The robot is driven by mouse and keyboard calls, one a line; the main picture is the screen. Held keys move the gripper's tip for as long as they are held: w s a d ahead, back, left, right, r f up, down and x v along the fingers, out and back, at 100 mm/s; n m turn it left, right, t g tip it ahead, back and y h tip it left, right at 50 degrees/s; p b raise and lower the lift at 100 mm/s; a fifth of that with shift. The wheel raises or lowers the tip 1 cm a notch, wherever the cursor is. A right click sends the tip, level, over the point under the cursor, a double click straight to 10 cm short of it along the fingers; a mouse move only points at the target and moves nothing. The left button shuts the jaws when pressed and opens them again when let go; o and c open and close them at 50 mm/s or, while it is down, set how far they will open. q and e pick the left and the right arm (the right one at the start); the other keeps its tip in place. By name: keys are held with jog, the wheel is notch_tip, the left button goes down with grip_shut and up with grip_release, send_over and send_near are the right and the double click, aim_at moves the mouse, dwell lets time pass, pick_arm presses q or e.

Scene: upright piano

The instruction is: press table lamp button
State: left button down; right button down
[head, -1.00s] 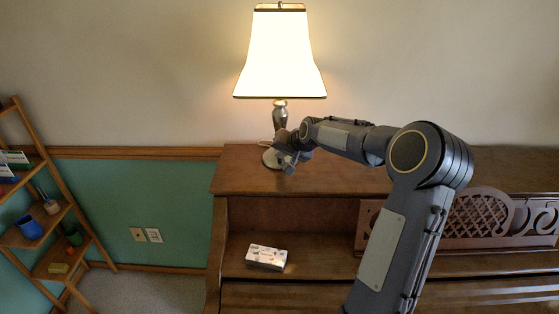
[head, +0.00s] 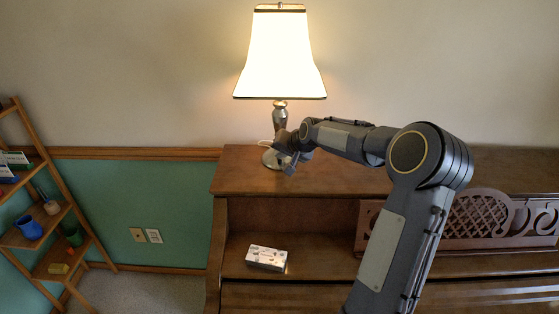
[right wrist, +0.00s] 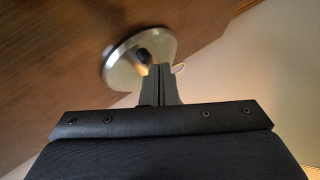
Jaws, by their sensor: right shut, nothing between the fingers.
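The table lamp (head: 280,55) stands upright on top of the piano, with its white shade lit and a metal stem and round base. Its base (right wrist: 118,68) shows in the right wrist view, with a dark round spot (right wrist: 146,50) on it that may be the button. My right gripper (head: 284,160) is at the lamp's base in the head view, shut and empty. In the right wrist view its fingertips (right wrist: 160,68) overlap the base's edge beside the dark spot; I cannot tell whether they touch. My left gripper is not in view.
The wooden piano top (head: 350,178) is clear right of the lamp, under my right arm. A small white patterned box (head: 266,257) lies on the lower ledge. A wooden ladder shelf (head: 45,240) with small items stands at left. A wall is close behind.

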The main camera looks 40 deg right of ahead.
dwell(0.6)
jog(key=shift+f+b, duration=0.5)
jog(key=shift+r, duration=0.55)
notch_tip(320, 180, up, 6)
jog(key=p, duration=0.4)
